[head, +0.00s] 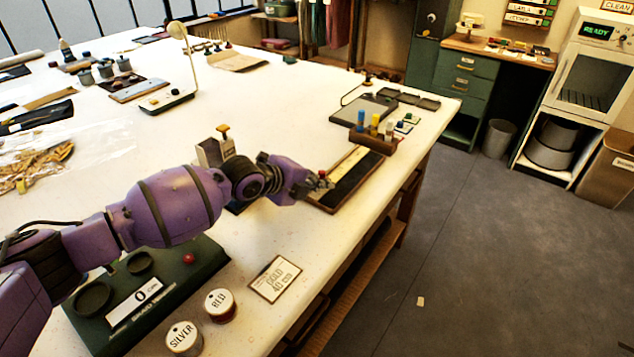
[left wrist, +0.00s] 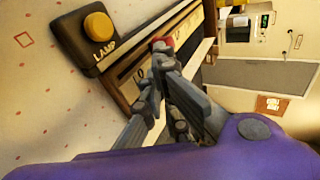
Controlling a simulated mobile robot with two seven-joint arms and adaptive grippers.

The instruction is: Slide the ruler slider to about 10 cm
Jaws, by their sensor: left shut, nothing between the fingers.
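The ruler (head: 350,175) is a long board with a pale strip and a dark strip, lying near the table's right edge. Its slider has a red knob (head: 323,173) near the ruler's left side. My left gripper (head: 320,182) is shut and empty, with its fingertips right at the knob. In the left wrist view the red knob (left wrist: 162,44) shows just beyond the fingertips (left wrist: 160,52); I cannot tell whether they touch it. The ruler (left wrist: 185,28) runs diagonally behind the fingers, which hide part of its scale. My right gripper is not in view.
A box with a yellow button marked LAMP (left wrist: 97,25) stands close beside the ruler. A wooden rack (head: 373,140) of coloured pegs stands at its far end. A green device reading 0 cm (head: 205,262), two spools (head: 220,305) and a GOLD 40 cm card (head: 275,279) are in front.

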